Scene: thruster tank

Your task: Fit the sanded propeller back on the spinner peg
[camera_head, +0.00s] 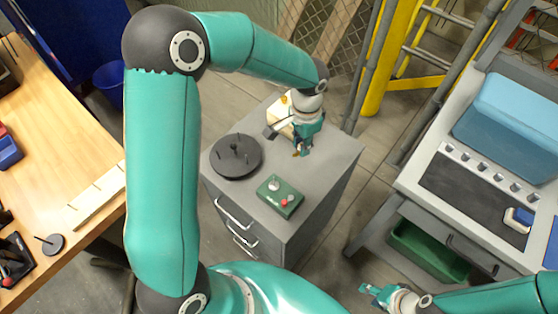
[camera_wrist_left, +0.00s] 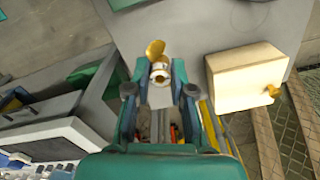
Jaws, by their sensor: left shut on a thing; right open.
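My left gripper (camera_head: 304,147) is over the grey cabinet top. In the left wrist view its fingers (camera_wrist_left: 159,92) are shut on a small brass propeller (camera_wrist_left: 155,50) with a pale, ring-like hub. A brass bit of it also shows below the fingers in the head view (camera_head: 297,153). A dark round disc (camera_head: 236,157) with thin upright pegs lies on the cabinet, left of the gripper and apart from it. I cannot tell which peg is the spinner peg. My right gripper (camera_head: 376,292) is open and empty at the lower right, away from the cabinet.
A cream block (camera_head: 280,118) with a brass piece stands behind my left gripper; it also shows in the wrist view (camera_wrist_left: 245,76). A green box (camera_head: 280,197) with a red button sits at the cabinet's front. A wooden bench (camera_head: 75,130) is left, a grey workstation (camera_head: 430,195) right.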

